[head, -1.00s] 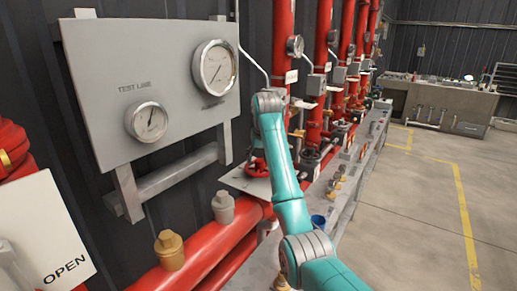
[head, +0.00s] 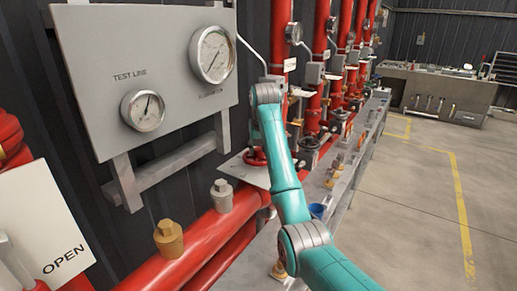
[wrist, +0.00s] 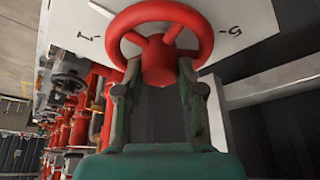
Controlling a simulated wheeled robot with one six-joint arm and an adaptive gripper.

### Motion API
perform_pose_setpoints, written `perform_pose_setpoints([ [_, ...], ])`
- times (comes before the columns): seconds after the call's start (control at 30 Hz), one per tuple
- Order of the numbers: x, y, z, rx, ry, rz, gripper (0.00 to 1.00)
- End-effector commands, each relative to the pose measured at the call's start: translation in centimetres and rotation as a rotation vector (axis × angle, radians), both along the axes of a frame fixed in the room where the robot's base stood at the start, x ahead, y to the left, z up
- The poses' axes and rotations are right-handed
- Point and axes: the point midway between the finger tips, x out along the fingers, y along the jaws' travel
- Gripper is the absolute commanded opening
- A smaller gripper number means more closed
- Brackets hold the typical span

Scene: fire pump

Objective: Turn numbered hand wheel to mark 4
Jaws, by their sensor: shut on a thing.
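The red hand wheel (wrist: 160,50) fills the top of the wrist view, its hub and spokes facing me. A pale plate (wrist: 80,28) lies behind it, with a mark like 1 at the left and a 5 at the right; other marks are hidden or out of view. My gripper (wrist: 158,86) has a finger on each side of the hub, shut on the wheel. In the head view the wheel (head: 254,157) shows beside my arm on its plate (head: 240,173), and my gripper is hidden. I see no pointer clearly.
A grey panel with two gauges (head: 212,54) stands at the left, on a metal frame. Thick red pipes (head: 228,217) run below it, with capped fittings. More red risers and valves (head: 310,95) line the wall behind. The floor (head: 410,220) at the right is clear.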

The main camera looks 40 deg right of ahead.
Motion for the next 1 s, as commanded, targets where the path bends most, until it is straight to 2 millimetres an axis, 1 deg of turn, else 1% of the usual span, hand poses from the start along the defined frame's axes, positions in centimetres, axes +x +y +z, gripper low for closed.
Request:
perform_pose_setpoints([
  [0.07, -0.01, -0.06, -0.03, 0.002, 0.000, 0.025, 0.00],
  [0.13, -0.05, -0.16, -0.03, 0.001, 0.001, 0.087, 0.00],
  [0.5, -0.03, -0.37, -0.04, 0.001, 0.000, 0.551, 0.00],
  [0.6, -0.02, -0.37, 0.00, 0.001, 0.001, 0.645, 0.00],
  [0.73, -0.02, -0.29, -0.02, 0.000, 0.000, 0.700, 0.00],
  [1.0, -0.02, -0.28, -0.03, 0.000, 0.000, 0.705, 0.00],
])
